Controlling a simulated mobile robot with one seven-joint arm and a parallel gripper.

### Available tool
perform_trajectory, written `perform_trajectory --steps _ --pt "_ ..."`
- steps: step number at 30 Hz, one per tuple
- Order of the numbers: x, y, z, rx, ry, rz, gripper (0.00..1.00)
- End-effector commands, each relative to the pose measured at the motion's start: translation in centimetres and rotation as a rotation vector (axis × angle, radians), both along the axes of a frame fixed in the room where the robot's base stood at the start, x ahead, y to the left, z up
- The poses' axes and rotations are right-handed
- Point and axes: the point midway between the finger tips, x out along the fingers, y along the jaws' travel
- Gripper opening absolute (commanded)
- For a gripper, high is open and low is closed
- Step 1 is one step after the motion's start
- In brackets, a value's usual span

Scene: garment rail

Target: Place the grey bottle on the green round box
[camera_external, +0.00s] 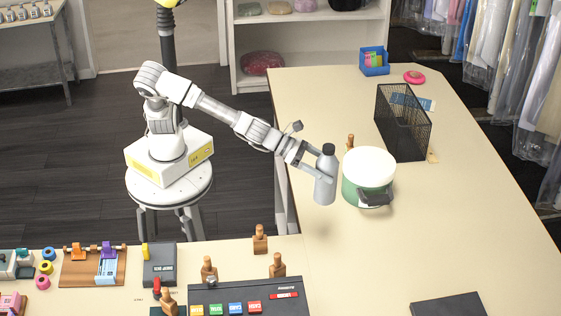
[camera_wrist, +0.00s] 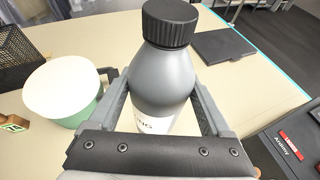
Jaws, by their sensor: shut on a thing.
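The grey bottle (camera_external: 325,181) has a dark cap and is upright between the fingers of my gripper (camera_external: 317,172). My gripper is shut on the bottle's body, which also fills the middle of the wrist view (camera_wrist: 165,80). The green round box (camera_external: 362,190) has a white lid and a dark handle or latch at its front. It stands on the table just right of the bottle in the external view, and left of the bottle in the wrist view (camera_wrist: 63,90). Its white top is bare. The bottle's base appears beside the box, not over it; its exact height above the table is unclear.
A black mesh organiser (camera_external: 403,125) stands behind the box. A blue box (camera_external: 375,61) and a pink ring (camera_external: 414,77) lie farther back. A dark flat pad (camera_external: 448,305) lies at the front right. Wooden stamps (camera_external: 260,240) stand at the front. The table right of the box is clear.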

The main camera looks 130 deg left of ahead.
Motion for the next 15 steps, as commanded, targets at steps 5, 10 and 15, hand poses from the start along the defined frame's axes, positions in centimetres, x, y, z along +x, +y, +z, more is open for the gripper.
perform_trajectory --steps 5,10,15 --pt "-0.8 4.6 4.3 0.002 -0.013 0.190 0.00" --pt "-2.2 7.6 7.3 -0.002 -0.023 0.332 0.00" --pt "-3.2 9.2 8.8 -0.005 -0.030 0.404 0.00"
